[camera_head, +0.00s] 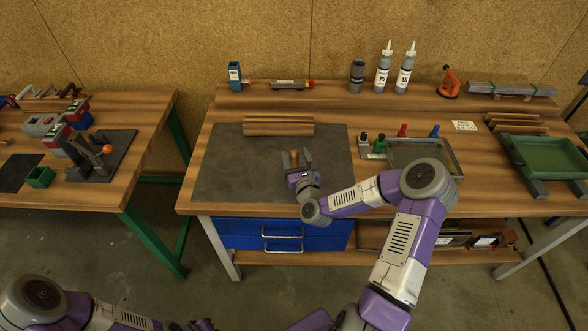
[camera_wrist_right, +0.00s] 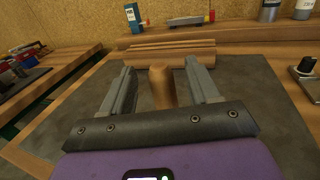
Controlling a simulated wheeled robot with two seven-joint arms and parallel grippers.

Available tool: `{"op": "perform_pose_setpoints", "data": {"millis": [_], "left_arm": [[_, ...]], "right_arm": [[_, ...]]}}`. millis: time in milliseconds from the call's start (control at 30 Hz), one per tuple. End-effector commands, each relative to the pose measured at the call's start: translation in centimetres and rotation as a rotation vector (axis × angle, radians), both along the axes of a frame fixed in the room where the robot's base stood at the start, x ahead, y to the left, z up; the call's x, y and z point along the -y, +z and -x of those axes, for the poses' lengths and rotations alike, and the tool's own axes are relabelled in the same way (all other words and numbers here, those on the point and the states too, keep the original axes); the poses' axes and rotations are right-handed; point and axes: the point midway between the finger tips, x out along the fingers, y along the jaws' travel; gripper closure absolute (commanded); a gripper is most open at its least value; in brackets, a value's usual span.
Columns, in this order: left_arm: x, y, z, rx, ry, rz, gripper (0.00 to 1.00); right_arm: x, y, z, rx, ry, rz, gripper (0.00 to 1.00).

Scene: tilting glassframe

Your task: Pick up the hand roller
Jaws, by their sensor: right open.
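A light wooden, rounded handle-like piece (camera_head: 294,158), which looks like the hand roller's handle, is on the dark grey mat (camera_head: 225,165). In the right wrist view the wooden piece (camera_wrist_right: 161,88) stands between the two fingers, with a gap on each side. The gripper's black palm plate hides its lower end. I cannot tell whether it joins the long wooden pieces behind it. My right gripper (camera_head: 297,160) is open around it, fingers pointing toward the back of the bench. My left gripper is out of view; only parts of my left arm show.
Long wooden pieces (camera_head: 278,125) lie at the mat's back edge. A metal tray (camera_head: 425,155) is right of the mat, partly behind my right arm. The mat's left part is clear.

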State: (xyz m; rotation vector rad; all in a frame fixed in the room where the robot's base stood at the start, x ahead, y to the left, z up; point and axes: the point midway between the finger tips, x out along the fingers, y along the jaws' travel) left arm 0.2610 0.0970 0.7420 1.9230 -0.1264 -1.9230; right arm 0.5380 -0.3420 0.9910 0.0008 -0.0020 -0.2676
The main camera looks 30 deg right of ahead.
Motion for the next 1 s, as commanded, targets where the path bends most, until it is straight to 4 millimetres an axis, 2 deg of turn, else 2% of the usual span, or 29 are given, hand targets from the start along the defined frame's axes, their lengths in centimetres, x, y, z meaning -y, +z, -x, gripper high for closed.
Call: {"op": "perform_pose_setpoints", "data": {"millis": [100,200,467,833,1000], "left_arm": [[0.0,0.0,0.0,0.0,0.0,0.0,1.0],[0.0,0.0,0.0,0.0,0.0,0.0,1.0],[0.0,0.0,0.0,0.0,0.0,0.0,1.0],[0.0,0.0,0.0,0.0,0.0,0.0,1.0],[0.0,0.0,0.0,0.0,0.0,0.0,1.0]], "right_arm": [[0.4,0.0,-1.5,0.0,0.001,-0.001,0.4],[0.5,0.0,-2.2,0.0,0.001,0.0,0.4],[0.6,0.0,-2.3,-0.002,0.001,0.0,0.41],[0.6,0.0,-2.3,-0.002,0.001,0.0,0.98],[0.6,0.0,-2.3,-0.002,0.001,0.0,1.0]]}}
